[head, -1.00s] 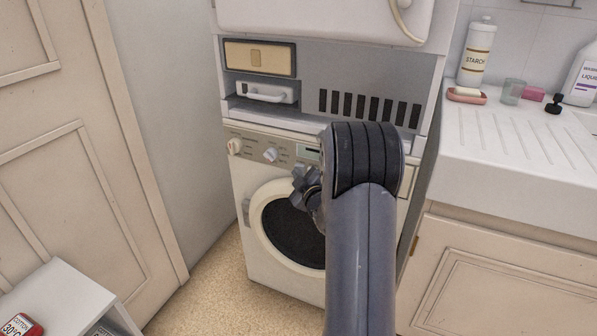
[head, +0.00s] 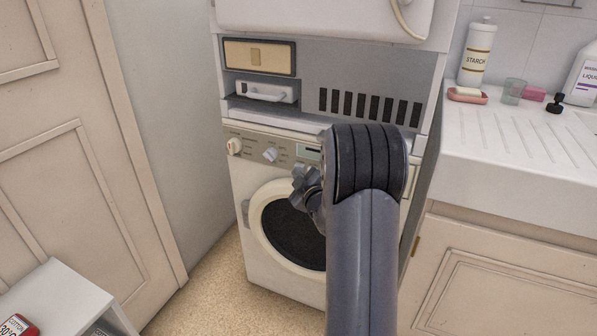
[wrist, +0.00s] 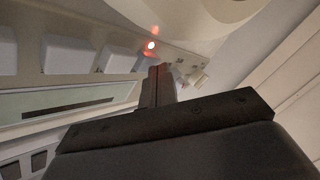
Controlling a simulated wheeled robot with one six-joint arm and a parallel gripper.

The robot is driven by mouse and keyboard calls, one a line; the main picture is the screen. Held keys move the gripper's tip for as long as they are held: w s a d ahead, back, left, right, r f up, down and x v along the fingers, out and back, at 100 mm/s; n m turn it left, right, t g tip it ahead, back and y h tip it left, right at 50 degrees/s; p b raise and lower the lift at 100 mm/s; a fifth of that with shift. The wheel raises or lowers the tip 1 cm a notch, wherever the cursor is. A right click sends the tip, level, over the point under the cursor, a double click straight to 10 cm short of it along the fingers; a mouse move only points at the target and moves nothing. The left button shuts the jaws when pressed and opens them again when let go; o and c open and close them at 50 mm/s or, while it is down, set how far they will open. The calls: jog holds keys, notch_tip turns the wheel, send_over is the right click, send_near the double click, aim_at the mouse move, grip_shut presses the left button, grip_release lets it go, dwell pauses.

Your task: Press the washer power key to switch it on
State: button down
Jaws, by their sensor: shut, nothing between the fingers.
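The white washer (head: 262,222) stands under a stacked unit, with a round dark door and a control panel (head: 245,144) carrying knobs and a small display. In the wrist view the panel is seen close up, with a row of pale square keys (wrist: 119,59) beside a long display (wrist: 50,103). A small red-orange lamp (wrist: 151,45) glows on the panel. My gripper (wrist: 160,72) is shut and empty, its fingertips close to the panel beside the lamp. I cannot tell whether they touch it or which key is the power key. My arm hides the fingertips in the head view.
A starch bottle (head: 477,52), soap dish (head: 467,96) and glass (head: 513,91) stand on the white sink counter (head: 490,170) at right. A door (head: 60,140) is at left and a small white shelf (head: 55,290) at lower left. Floor shows between them.

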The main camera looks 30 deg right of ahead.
jog(key=s+a+b, duration=0.2)
jog(key=s+a, duration=0.1)
jog(key=a, duration=0.2)
jog(key=shift+s+b, duration=0.35)
jog(key=shift+b, duration=0.05)
jog(key=shift+d, duration=0.1)
